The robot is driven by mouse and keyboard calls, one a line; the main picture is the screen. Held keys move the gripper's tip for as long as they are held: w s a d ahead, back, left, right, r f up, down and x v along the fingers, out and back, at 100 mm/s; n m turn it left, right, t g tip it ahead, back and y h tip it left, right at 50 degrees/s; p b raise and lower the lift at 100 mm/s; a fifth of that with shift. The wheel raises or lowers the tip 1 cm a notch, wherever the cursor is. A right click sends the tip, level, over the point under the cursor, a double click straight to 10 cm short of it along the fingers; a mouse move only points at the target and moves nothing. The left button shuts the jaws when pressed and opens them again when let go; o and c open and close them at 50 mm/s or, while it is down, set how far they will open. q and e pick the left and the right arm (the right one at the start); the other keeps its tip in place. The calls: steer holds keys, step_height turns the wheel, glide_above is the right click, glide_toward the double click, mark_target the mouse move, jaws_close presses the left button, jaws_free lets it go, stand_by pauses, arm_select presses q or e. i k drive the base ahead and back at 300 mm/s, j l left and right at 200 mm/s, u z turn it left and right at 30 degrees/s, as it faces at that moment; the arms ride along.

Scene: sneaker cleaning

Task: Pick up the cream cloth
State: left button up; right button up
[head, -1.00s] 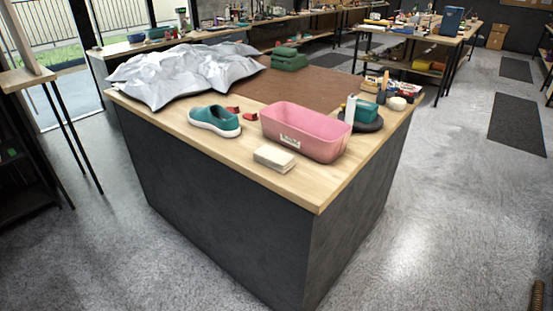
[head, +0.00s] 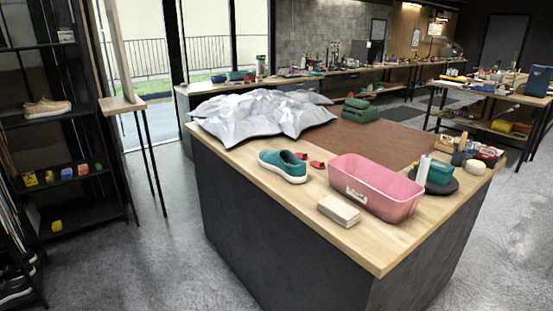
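A folded cream cloth (head: 339,210) lies flat on the wooden top of the workbench (head: 290,211), near its front edge. A teal sneaker (head: 283,166) with a white sole stands to the left of the cloth. Neither of my grippers shows in the head view.
Crumpled silver sheeting (head: 262,114) covers the bench's far left. Small red pieces (head: 317,164) lie by the sneaker. Folded green cloths (head: 359,110) lie at the back; a teal box (head: 440,174) stands on the right. A dark shelf (head: 62,115) stands at left.

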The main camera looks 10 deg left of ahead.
mark_target(343, 214)
steer(key=i+l+u, duration=0.1)
steer(key=l, duration=0.3)
steer(key=i+l+u, duration=0.1)
steer(key=l, duration=0.25)
steer(key=i+l, duration=0.2)
steer(key=l, duration=0.2)
steer(key=i+l+u, duration=0.15)
steer(key=l, duration=0.25)
